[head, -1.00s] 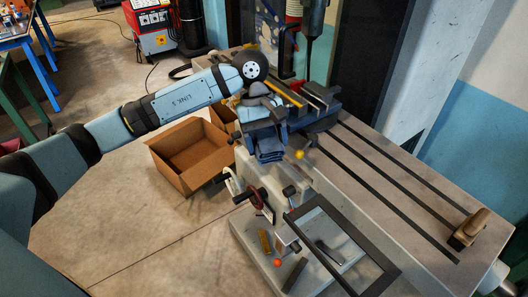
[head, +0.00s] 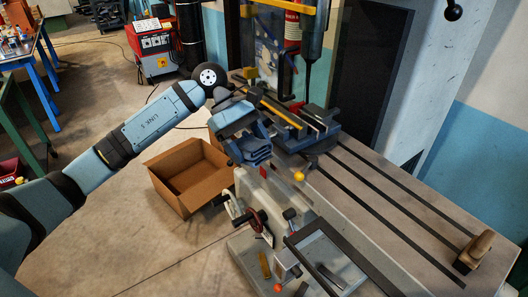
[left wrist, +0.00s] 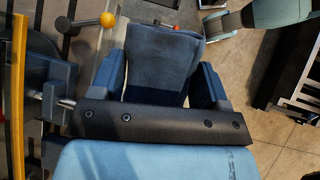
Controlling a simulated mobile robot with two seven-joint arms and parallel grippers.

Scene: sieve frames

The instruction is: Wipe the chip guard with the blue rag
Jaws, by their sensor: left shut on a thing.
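My left gripper (head: 253,150) hangs above the front edge of the machine table, left of the yellow knob. In the left wrist view its two blue fingers (left wrist: 160,82) are shut on the dark blue rag (left wrist: 165,50), which spreads out beyond the fingertips. In the head view the rag is hard to tell from the blue fingers. My right gripper is out of view.
An open cardboard box (head: 186,183) stands left of the machine. A vise (head: 318,122) sits on the slotted table behind my gripper. A yellow ball knob (head: 299,176) sticks out nearby. A wooden-handled brush (head: 474,250) lies at the table's right end, with bare slots between.

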